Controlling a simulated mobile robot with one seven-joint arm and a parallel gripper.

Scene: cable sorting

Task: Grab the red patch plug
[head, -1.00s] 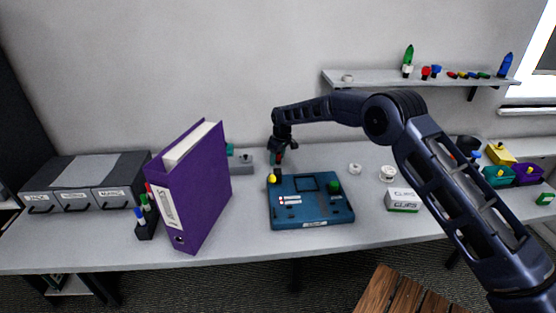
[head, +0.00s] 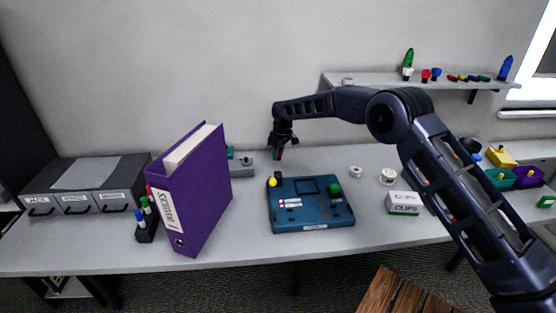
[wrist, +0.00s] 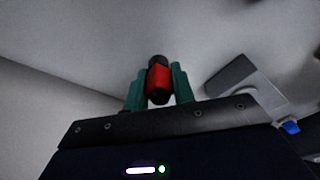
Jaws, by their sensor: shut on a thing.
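The red patch plug (wrist: 159,79) is a short red cylinder with black ends. In the wrist view it sits between the two green fingers of my gripper (wrist: 157,88), which are shut on it. In the head view my gripper (head: 278,154) is above the back of the desk, behind the blue panel, and the plug shows only as a small reddish spot between the fingers. The plug appears clear of the desk top.
A blue panel (head: 315,216) with a yellow and a green knob lies in front of my gripper. A purple binder (head: 210,190) stands to the left, with a grey block (head: 243,170) behind it. A clips box (head: 403,203) lies to the right.

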